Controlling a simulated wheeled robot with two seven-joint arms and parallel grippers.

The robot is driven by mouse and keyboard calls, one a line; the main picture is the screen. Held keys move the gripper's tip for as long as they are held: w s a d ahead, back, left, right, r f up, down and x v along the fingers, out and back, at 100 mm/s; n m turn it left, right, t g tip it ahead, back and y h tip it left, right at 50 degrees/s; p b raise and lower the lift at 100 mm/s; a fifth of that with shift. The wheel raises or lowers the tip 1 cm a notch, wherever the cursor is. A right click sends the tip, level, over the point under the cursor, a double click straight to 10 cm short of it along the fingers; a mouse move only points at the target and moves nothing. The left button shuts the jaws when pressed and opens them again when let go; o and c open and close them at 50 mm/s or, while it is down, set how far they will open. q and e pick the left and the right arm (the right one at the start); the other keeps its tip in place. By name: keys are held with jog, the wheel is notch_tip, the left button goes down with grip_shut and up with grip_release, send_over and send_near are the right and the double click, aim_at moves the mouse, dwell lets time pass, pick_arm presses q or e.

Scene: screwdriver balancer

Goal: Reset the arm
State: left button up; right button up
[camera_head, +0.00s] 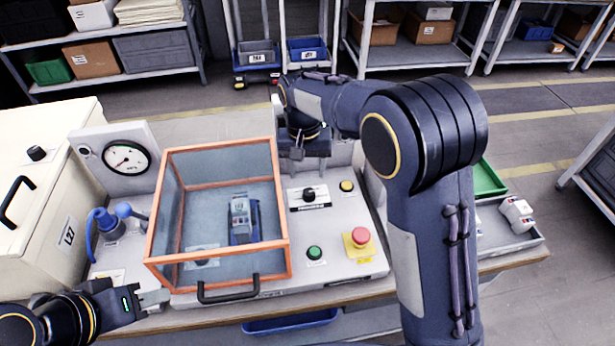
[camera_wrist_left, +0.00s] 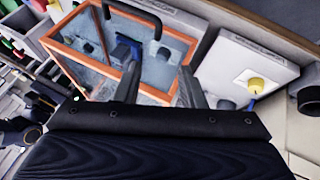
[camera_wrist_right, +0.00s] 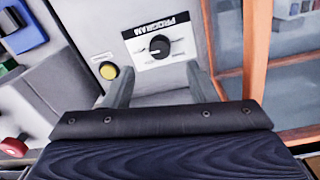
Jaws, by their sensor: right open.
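My left gripper (camera_head: 152,298) is at the lower left in the head view, in front of the machine's clear box (camera_head: 168,205) with orange frame and black handle (camera_head: 228,290). In the left wrist view its two fingers (camera_wrist_left: 146,82) are apart with nothing between them. My right arm reaches across the right side of the machine. The right gripper (camera_head: 298,150) points down behind the panel's black program knob (camera_head: 308,194). In the right wrist view its fingers (camera_wrist_right: 160,82) are apart and empty, with the knob (camera_wrist_right: 159,46) seen beyond them.
A blue-grey device (camera_head: 240,220) stands inside the box. The panel has a yellow button (camera_head: 347,186), a green button (camera_head: 314,253) and a red stop button (camera_head: 360,237). A gauge (camera_head: 127,158) stands at left. A grey tray (camera_head: 510,240) with white parts lies at right.

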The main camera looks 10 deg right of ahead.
jog(key=shift+r, duration=0.15)
dwell(0.3)
jog(key=s+d+r+t+y, duration=0.2)
jog(key=s+d+r+y, duration=0.4)
jog(key=s+d, duration=0.5)
jog(key=s+t+h, duration=0.1)
jog(key=s+t, duration=0.3)
jog(key=s, duration=1.3)
jog(key=shift+f+n+h, duration=0.3)
jog(key=shift+f+n, duration=0.1)
